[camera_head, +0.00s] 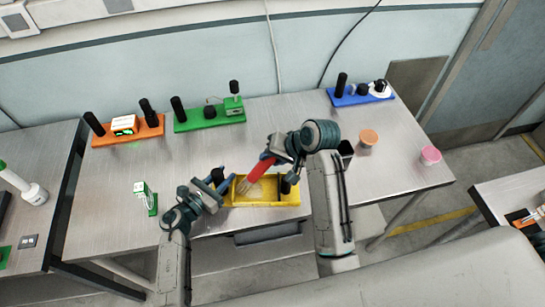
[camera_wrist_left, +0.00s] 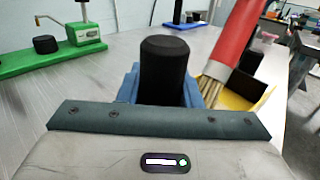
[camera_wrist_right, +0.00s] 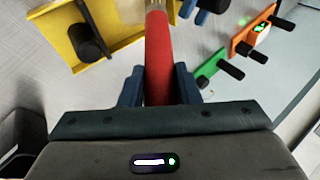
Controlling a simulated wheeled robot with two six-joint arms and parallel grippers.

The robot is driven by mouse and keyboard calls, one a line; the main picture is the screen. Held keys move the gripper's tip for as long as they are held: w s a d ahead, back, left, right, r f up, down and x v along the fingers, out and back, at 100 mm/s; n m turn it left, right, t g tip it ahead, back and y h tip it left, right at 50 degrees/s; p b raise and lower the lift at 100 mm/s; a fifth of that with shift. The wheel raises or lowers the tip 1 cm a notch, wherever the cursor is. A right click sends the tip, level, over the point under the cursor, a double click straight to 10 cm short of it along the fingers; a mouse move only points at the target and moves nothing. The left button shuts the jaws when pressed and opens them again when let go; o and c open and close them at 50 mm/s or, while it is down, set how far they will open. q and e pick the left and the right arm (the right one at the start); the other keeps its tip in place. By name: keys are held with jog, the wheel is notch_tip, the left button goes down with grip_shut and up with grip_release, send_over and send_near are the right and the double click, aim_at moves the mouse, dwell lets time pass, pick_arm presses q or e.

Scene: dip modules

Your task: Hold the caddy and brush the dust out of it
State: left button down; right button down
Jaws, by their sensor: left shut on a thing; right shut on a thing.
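The yellow caddy (camera_head: 232,204) lies near the front edge of the table, with a black post at its right part; it also shows in the right wrist view (camera_wrist_right: 63,52). My left gripper (camera_head: 216,184) is shut on a black handle (camera_wrist_left: 163,70) at the caddy's left end. My right gripper (camera_head: 272,157) is shut on the red handle of a brush (camera_head: 261,168), also seen in the right wrist view (camera_wrist_right: 159,60). The brush slants down to the left, its pale bristles (camera_wrist_left: 217,72) at the caddy's left part. I cannot tell whether they touch its floor, nor make out dust.
Orange (camera_head: 137,134), green (camera_head: 209,121) and blue (camera_head: 350,99) boards with black posts stand along the back. A dark open container (camera_head: 346,149), an orange jar (camera_head: 367,142) and a pink jar (camera_head: 430,156) are on the right. A small green-based device (camera_head: 144,196) stands left.

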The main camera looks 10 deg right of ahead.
jog(key=s+d, duration=0.1)
jog(key=d, duration=0.5)
jog(key=shift+s+d, duration=0.2)
jog(key=shift+d, duration=0.15)
jog(key=shift+f, duration=0.1)
notch_tip(320, 180, up, 6)
dwell(0.8)
notch_tip(320, 180, up, 3)
dwell(0.6)
dwell(0.6)
